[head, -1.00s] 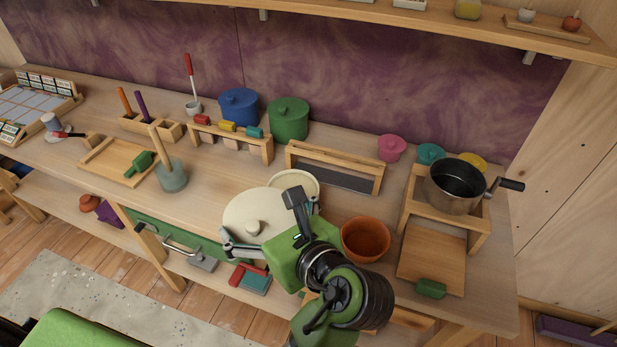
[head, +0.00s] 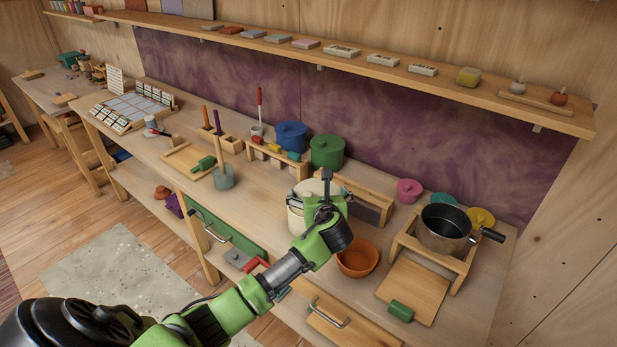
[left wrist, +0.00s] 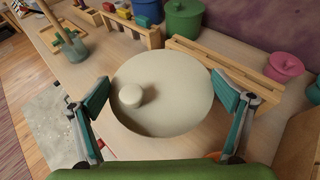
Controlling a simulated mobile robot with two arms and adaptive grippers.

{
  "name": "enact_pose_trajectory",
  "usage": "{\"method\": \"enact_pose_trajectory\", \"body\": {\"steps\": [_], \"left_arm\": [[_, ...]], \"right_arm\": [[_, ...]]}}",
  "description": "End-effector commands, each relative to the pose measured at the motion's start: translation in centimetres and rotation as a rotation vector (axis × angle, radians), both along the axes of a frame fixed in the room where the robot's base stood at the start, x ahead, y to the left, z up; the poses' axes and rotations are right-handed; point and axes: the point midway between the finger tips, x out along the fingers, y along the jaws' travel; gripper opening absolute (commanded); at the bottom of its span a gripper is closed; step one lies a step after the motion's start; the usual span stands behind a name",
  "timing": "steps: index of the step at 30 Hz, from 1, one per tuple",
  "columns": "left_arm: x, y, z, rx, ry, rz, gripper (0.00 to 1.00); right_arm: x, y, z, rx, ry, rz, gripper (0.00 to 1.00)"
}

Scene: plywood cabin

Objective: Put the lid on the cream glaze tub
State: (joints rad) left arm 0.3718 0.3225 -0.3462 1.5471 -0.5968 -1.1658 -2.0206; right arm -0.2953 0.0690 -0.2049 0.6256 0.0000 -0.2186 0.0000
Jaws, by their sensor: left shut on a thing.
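The cream lid (left wrist: 178,92), a wide round disc with a small knob (left wrist: 131,95), fills the middle of the left wrist view. My left gripper (left wrist: 160,108) is shut on it, with one teal-padded finger at each side of its rim. In the head view my left gripper (head: 324,206) is at the cream glaze tub (head: 295,222), which stands on the bench. The gripper and wrist hide much of the tub and lid there. I cannot tell whether the lid touches the tub's rim. My right gripper is not in view.
A terracotta bowl (head: 358,258) stands close to the right of my left gripper. A wooden rack (head: 350,192) is just behind. A steel pot (head: 445,228) sits on a wooden stand at the right. Blue (head: 291,136) and green (head: 327,152) lidded pots stand at the back.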

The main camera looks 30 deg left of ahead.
Motion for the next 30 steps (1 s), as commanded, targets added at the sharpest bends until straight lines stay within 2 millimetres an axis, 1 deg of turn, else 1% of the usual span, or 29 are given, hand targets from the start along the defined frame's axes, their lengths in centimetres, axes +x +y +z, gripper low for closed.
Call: {"method": "enact_pose_trajectory", "body": {"steps": [1, 3, 7, 12, 15, 23, 27, 30], "left_arm": [[0.7, 1.6, 0.5, 0.003, 0.000, 0.008, 0.72], [1.2, 3.0, 0.5, 0.002, 0.000, 0.014, 0.72], [1.7, 4.3, 0.4, -0.001, 0.000, 0.022, 0.72], [1.7, 4.4, -0.1, -0.001, 0.000, 0.022, 0.72], [1.7, 4.4, -0.7, 0.000, 0.001, 0.022, 0.72], [1.7, 4.3, -2.8, 0.000, 0.001, 0.022, 0.72], [1.7, 4.3, -3.8, -0.001, 0.001, 0.021, 0.72], [1.7, 4.3, -4.2, 0.001, 0.001, 0.020, 0.72]], "right_arm": [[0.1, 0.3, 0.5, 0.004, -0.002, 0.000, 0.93], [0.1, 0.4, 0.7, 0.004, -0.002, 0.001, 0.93], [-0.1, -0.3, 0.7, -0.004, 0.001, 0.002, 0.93], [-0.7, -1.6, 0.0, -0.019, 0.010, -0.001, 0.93], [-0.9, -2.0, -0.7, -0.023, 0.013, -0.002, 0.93], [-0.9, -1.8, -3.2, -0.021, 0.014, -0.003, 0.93], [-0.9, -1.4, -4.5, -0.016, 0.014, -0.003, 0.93], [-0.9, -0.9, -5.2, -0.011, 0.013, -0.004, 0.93]]}}
